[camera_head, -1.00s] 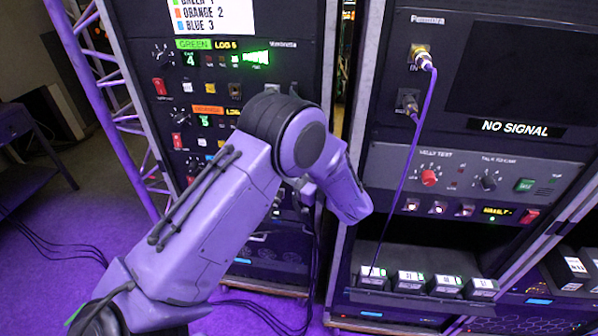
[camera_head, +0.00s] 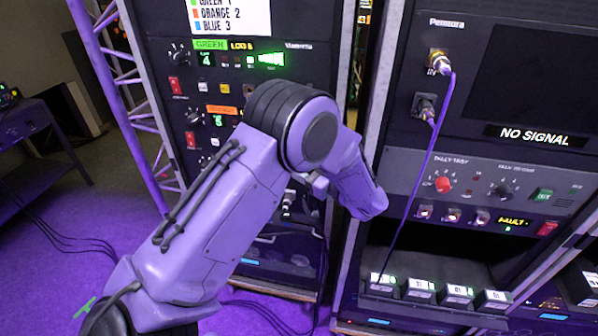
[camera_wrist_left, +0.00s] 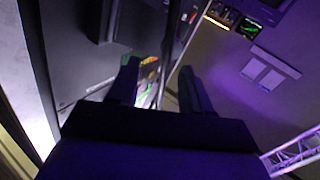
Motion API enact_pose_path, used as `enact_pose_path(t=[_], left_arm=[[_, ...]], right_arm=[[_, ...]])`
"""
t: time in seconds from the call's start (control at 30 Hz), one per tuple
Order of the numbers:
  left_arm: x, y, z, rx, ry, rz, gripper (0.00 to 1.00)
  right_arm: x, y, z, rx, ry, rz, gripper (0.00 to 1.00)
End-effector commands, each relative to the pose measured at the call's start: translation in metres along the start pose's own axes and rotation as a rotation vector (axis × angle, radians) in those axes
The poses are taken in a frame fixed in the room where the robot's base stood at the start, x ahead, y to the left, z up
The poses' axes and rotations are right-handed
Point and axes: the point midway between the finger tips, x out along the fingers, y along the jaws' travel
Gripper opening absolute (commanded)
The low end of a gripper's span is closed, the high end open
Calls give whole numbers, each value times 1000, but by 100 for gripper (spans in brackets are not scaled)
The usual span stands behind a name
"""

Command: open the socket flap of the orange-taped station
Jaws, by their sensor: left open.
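The orange-taped station has an orange label (camera_head: 222,110) on the left rack, below the green-taped station (camera_head: 210,44). Beside the label are a knob (camera_head: 192,117) and a small green digit. My left arm covers the right part of the orange station, and I cannot make out its socket flap. My left gripper shows in the left wrist view (camera_wrist_left: 158,85), with its two dark fingers apart and nothing visible between them. In the head view my left arm hides where its fingers are. My right gripper is not in view.
The right rack carries a dark NO SIGNAL screen (camera_head: 530,75) and a purple cable (camera_head: 428,160) hanging from a socket. Several labelled black blocks (camera_head: 420,290) sit on its lower shelf. A purple truss (camera_head: 115,90) stands left of the racks. Cables lie on the floor.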

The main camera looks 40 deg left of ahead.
Motion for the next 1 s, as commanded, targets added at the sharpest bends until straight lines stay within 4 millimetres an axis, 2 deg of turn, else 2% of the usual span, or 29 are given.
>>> enact_pose_path(t=[0.27, 0.5, 0.7, 0.97, 1.0], left_arm=[[-33, -29, -70, -5, 2, 3, 48], [-70, -71, -103, -3, 2, 3, 48], [-84, -87, -118, -1, 1, 1, 48], [-86, -89, -120, 1, 0, 0, 48], [-86, -89, -120, 1, 0, 0, 45]], right_arm=[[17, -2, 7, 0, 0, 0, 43], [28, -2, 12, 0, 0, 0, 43], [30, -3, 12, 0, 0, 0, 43], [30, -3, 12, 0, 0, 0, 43], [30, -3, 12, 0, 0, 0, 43]])
